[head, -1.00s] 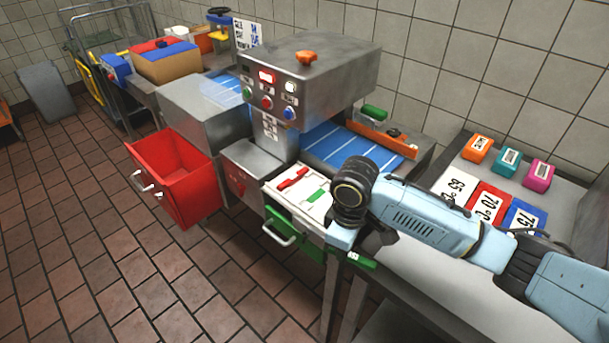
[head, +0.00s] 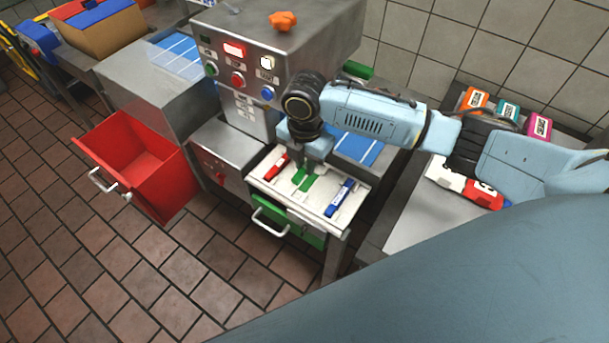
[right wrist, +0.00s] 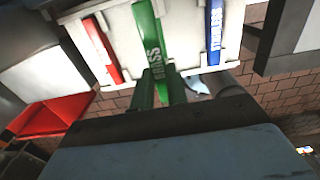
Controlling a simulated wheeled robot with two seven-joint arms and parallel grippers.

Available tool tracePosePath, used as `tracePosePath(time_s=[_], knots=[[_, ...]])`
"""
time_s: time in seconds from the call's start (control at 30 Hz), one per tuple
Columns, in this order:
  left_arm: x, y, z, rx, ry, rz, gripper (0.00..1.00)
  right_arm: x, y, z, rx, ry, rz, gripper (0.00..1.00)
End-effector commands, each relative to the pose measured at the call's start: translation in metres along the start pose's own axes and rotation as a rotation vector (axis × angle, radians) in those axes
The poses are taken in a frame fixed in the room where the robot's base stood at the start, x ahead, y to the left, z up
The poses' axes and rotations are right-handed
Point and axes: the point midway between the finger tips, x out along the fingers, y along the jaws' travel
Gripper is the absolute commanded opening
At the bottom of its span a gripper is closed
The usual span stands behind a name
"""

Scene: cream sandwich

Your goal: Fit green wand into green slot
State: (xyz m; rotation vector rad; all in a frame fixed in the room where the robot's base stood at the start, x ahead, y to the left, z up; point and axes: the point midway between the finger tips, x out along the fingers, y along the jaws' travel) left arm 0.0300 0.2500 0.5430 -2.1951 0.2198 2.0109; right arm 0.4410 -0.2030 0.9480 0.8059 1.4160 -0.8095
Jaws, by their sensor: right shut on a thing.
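A white slotted tray (head: 262,184) sits on top of the bench in the head view. My right gripper (head: 303,168) points down over the tray's middle and is shut on the green wand (head: 309,181). The wand lies along the green slot; I cannot tell whether it is fully seated. In the right wrist view, the fingers (right wrist: 162,92) close on the lettered green wand (right wrist: 154,45), between a red wand (right wrist: 103,48) and a blue wand (right wrist: 215,35). The gripper and wand hide most of the green slot. My left gripper is not in view.
The red wand (head: 276,167) and blue wand (head: 339,198) lie in the tray on either side. A green drawer (head: 304,231) is below, and an open red drawer (head: 140,165) is to the left. The steel machine (head: 285,50) stands close behind my right gripper.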

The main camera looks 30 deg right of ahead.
Motion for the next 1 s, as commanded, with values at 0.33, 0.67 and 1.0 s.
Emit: tracePosePath(time_s=[0.33, 0.67, 1.0], knots=[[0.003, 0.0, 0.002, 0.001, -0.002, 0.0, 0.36, 0.038, 0.0, -0.001, 0.001, 0.0, 0.0, 0.0], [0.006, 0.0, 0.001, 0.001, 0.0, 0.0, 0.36, 0.065, 0.001, 0.0, 0.001, -0.001, 0.003, 0.0], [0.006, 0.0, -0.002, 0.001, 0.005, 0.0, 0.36, 0.068, 0.0, 0.0, 0.002, -0.001, 0.002, 0.28]])
